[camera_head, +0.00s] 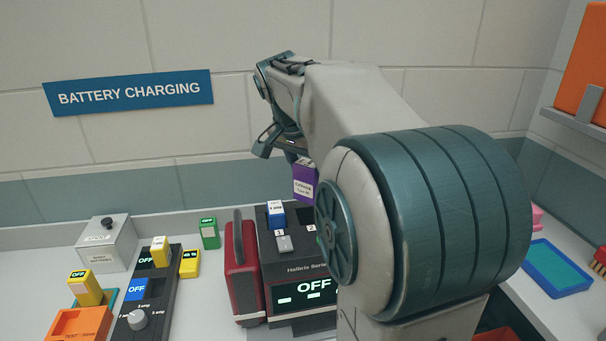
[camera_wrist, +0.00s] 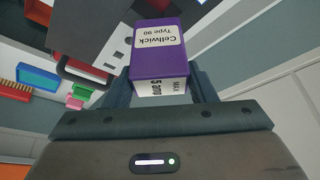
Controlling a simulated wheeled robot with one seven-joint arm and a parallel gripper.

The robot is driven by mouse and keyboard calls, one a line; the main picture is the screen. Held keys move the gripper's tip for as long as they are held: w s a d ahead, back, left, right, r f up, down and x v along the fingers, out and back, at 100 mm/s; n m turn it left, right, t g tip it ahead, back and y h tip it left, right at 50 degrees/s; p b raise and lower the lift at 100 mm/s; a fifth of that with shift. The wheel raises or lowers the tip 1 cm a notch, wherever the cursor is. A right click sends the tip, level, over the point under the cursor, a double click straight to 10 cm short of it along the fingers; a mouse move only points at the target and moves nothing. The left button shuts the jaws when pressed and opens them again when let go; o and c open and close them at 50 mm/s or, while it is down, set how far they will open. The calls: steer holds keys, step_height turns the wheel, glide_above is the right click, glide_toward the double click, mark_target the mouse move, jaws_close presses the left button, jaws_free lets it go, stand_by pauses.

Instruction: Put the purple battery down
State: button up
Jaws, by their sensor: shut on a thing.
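The purple battery (camera_head: 304,182) with a white label hangs in my gripper (camera_head: 282,150) above the dark charger in the head view. My arm hides part of the battery there. In the wrist view the battery (camera_wrist: 160,52) shows its "Cellwick Type 90" label, and my gripper (camera_wrist: 162,92) is shut on it. The charger (camera_head: 300,266) has red sides and a screen reading OFF. A blue battery (camera_head: 276,214) stands in its top, beside a grey switch. My arm hides the charger's right part.
A black charger (camera_head: 147,288) with a yellow battery stands at left, near a green battery (camera_head: 209,233) and a yellow one (camera_head: 190,263). A grey box (camera_head: 106,243) and an orange tester (camera_head: 80,325) are further left. A blue tray (camera_head: 556,268) lies on the right counter.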

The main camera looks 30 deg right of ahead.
step_height(320, 180, down, 3)
steer(key=shift+r, duration=0.1)
steer(key=shift+f+b, duration=0.55)
steer(key=shift+f, duration=0.05)
steer(key=o, duration=1.2)
steer(key=shift+r, duration=0.15)
